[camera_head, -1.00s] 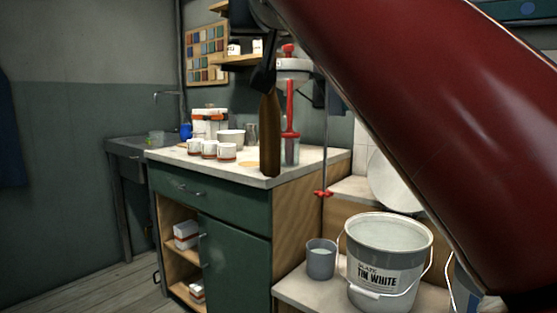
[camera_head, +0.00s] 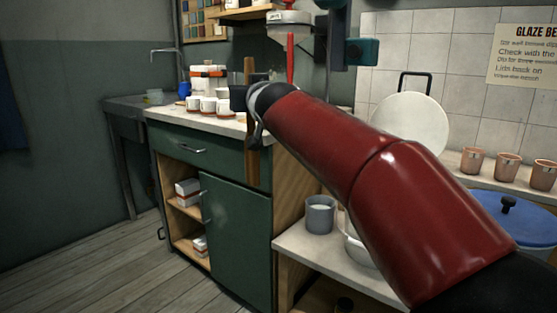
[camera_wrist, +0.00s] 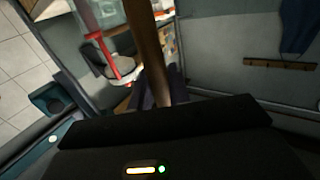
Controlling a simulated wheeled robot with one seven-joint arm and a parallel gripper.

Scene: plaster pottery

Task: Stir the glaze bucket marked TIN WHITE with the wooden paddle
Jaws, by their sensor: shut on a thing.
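The wooden paddle (camera_head: 252,152) hangs upright in my gripper (camera_head: 246,98), in front of the green cabinet. My gripper is shut on it partway up. In the wrist view the paddle's shaft (camera_wrist: 148,45) runs up from between the jaws (camera_wrist: 160,98). The glaze bucket (camera_head: 358,250) is almost wholly hidden behind my red arm; only a pale sliver of it shows below the arm, and its label is out of sight. The paddle is apart from the bucket, to its left.
A grey cup (camera_head: 320,215) stands on the low bench (camera_head: 300,245) beside the bucket. White cups (camera_head: 208,105) stand on the cabinet top. A blue-lidded container (camera_head: 515,218) and several terracotta cups (camera_head: 507,166) are at the right. Floor at left is clear.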

